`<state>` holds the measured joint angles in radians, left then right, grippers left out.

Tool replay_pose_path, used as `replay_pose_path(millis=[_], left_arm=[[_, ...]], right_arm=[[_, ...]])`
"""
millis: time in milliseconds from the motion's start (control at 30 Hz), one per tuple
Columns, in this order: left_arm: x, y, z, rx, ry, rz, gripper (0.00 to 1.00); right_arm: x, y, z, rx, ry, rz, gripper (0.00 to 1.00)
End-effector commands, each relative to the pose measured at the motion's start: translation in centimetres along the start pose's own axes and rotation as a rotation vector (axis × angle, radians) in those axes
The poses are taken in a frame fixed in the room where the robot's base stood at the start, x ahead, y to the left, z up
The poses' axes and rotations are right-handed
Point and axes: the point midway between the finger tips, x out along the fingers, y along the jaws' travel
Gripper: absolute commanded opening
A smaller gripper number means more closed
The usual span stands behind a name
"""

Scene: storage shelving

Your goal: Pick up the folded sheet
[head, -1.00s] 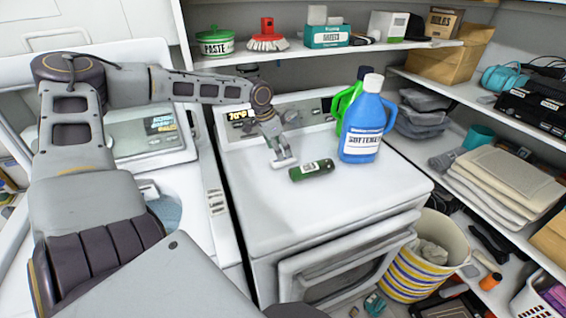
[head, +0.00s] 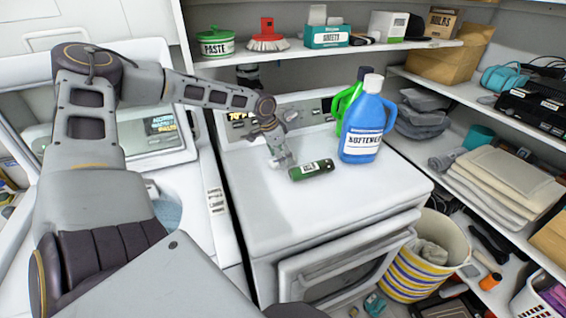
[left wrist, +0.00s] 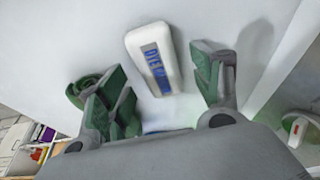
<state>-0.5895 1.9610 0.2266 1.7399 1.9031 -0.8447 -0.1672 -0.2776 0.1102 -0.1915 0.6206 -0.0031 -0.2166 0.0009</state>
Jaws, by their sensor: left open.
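A stack of flat beige folded pieces (head: 505,178) lies on the right-hand shelf; it looks like folded cloth, and I cannot tell whether it is the folded sheet. My left gripper (head: 283,162) is over the white dryer top, far to the left of that stack. In the left wrist view the left gripper (left wrist: 162,88) is open, with a white item with a blue label (left wrist: 156,60) lying between and beyond its fingers. This item is mostly hidden in the head view. My right gripper is not in view.
A striped basket (head: 425,262) stands right of the dryer. The dryer's front top is clear.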

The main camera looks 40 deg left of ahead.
Motion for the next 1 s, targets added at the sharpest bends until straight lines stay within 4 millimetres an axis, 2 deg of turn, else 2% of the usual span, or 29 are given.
replay_pose_path(millis=[200, 433, 767, 1000], left_arm=[[1.1, 0.0, 0.0, 0.001, -0.001, -0.001, 0.65], [1.3, 0.0, 0.0, 0.001, 0.001, -0.001, 0.65], [1.2, 0.0, 0.0, 0.000, 0.001, -0.001, 0.65], [1.2, 0.0, 0.0, 0.000, 0.001, -0.001, 0.36]], right_arm=[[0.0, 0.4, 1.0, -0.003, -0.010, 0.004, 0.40], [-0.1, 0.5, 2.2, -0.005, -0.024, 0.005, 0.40], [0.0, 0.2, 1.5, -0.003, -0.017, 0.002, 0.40], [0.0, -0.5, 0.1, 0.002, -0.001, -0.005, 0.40]])
